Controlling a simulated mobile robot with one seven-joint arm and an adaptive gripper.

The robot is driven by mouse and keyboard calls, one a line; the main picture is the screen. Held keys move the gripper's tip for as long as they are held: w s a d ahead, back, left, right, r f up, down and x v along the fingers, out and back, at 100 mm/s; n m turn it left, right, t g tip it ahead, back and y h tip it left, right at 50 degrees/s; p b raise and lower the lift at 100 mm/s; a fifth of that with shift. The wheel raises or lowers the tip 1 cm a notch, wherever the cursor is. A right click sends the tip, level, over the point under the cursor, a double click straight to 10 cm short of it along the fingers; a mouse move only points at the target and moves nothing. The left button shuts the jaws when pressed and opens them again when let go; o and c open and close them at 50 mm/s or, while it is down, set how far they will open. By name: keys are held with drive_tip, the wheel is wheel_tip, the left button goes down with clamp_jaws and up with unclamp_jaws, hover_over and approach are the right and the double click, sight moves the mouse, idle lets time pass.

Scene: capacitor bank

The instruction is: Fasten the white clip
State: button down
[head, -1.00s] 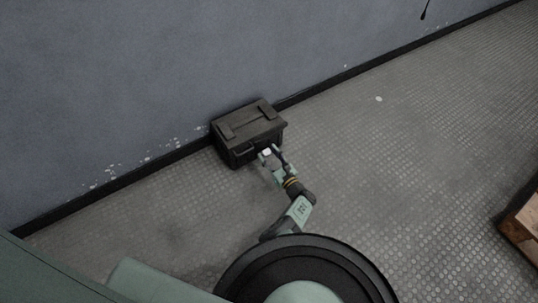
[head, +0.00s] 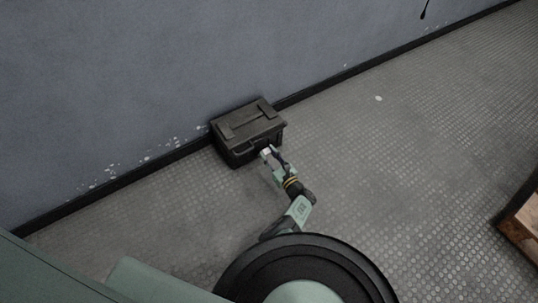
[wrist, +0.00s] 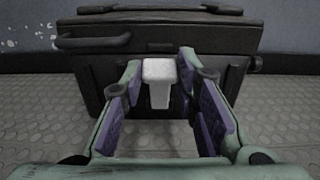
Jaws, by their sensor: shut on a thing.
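The white clip (wrist: 160,80) is on the front of a dark box (wrist: 210,38), near the middle, with its tab hanging down. In the head view the clip (head: 266,152) is a small pale spot at the box's front face. My gripper (wrist: 161,70) reaches to the box front with one finger on each side of the clip and is shut on it. In the head view the box (head: 235,123) stands on the floor against the wall, with its lid down. The contact between the finger pads and the clip is partly hidden.
A dark bar handle (wrist: 93,42) sticks out from the box front, left of the clip. The grey wall (head: 120,80) is right behind the box. A brown wooden object (head: 525,225) lies at the right edge.

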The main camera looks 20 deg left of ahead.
drive_tip(key=shift+w+a+r+p, duration=0.15)
drive_tip(key=shift+a+r+p, duration=0.1)
drive_tip(key=shift+r+p, duration=0.55)
drive_tip(key=p, duration=0.1)
drive_tip(key=g+h+p, duration=0.1)
drive_tip(key=p, duration=0.1)
drive_tip(key=shift+w+a+r, duration=0.2)
drive_tip(key=shift+w+a, duration=0.15)
drive_tip(key=shift+a, duration=0.05)
drive_tip(key=shift+w+a+r+g+h+p, duration=0.1)
drive_tip(key=shift+w+a+g+h+p, duration=0.35)
drive_tip(key=shift+p, duration=0.3)
drive_tip(key=shift+w+a+b, duration=0.1)
drive_tip(key=shift+a+b, duration=0.2)
drive_tip(key=shift+w, duration=0.1)
drive_tip(key=shift+a, duration=0.1)
drive_tip(key=c, duration=1.6)
unclamp_jaws()
drive_tip(key=o, duration=0.4)
drive_tip(key=shift+c, duration=0.2)
